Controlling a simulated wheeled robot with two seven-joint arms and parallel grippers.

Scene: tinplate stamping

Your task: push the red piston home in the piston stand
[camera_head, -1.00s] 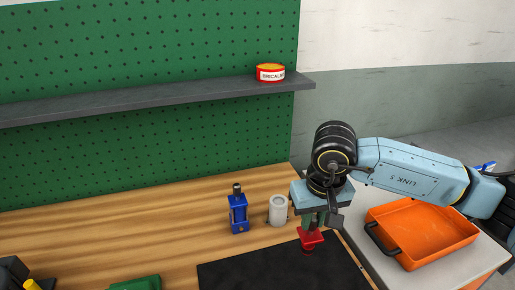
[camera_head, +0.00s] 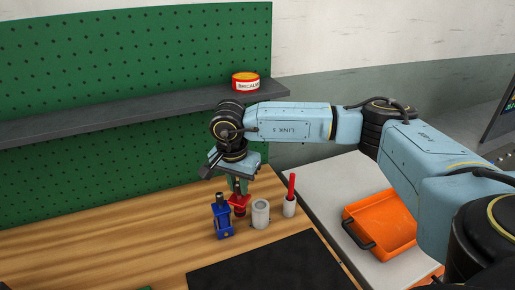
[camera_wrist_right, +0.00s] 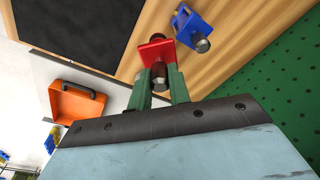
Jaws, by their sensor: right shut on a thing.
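The red piston (camera_head: 291,186) is a thin red rod standing up out of a pale grey cylinder, which looks like the piston stand (camera_head: 289,207), near the right edge of the wooden bench. A good length of the rod shows above the rim. My right gripper (camera_head: 239,192) is to its left, past another grey cylinder. It is shut on the metal handle of a red stamp-like block (camera_head: 238,206). In the wrist view the green fingers grip the handle (camera_wrist_right: 159,76) below the red block (camera_wrist_right: 155,49). Whether the block touches the bench is unclear. My left gripper is out of view.
A blue block with a dark knob (camera_head: 222,218) stands close left of the red block. A short grey cylinder (camera_head: 260,214) stands between it and the piston stand. A black mat (camera_head: 262,268) lies in front. An orange tray (camera_head: 372,214) is on the side table.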

